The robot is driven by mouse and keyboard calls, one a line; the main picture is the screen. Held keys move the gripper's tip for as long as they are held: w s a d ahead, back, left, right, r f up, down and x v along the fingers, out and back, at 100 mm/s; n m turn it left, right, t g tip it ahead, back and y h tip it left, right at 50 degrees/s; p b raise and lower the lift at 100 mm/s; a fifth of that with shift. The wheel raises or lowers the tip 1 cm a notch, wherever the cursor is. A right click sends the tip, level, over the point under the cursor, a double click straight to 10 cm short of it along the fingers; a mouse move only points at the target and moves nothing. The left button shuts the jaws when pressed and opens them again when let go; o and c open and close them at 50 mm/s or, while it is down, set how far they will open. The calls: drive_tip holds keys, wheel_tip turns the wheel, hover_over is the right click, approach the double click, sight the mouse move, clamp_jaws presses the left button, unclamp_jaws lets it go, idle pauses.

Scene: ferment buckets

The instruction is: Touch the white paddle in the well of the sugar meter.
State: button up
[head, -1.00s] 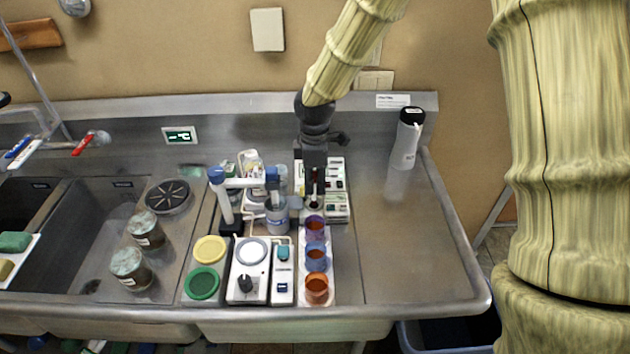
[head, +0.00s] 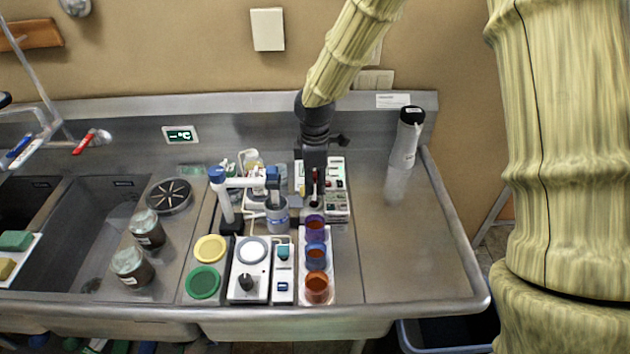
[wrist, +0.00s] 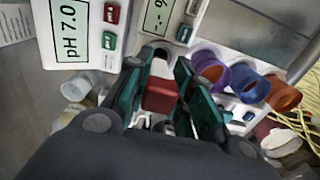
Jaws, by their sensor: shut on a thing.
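My gripper (head: 314,192) points down over the back of the counter, behind the row of cups. In the wrist view, its two dark green fingers (wrist: 157,98) are closed around a dark red block (wrist: 160,94). A small white meter with a "%" display (wrist: 159,14) and a green button lies just beyond the fingertips; I take it as the sugar meter. In the head view it shows right of my gripper (head: 338,207).
A pH 7.0 meter (wrist: 72,28) lies close beside. Purple (head: 315,224), blue (head: 316,256) and orange (head: 317,288) cups stand in front of my gripper. A blue-capped jointed stand (head: 226,200) is at left. The counter's right side is clear, except a white bottle (head: 406,140).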

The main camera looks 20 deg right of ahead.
sight(315, 174)
drive_tip(key=shift+f, duration=0.4)
idle(0.5)
drive_tip(key=shift+r, duration=0.1)
idle(0.5)
drive_tip(key=shift+r+p, duration=2.65)
drive_tip(key=shift+r, duration=0.3)
drive_tip(key=shift+f, duration=0.1)
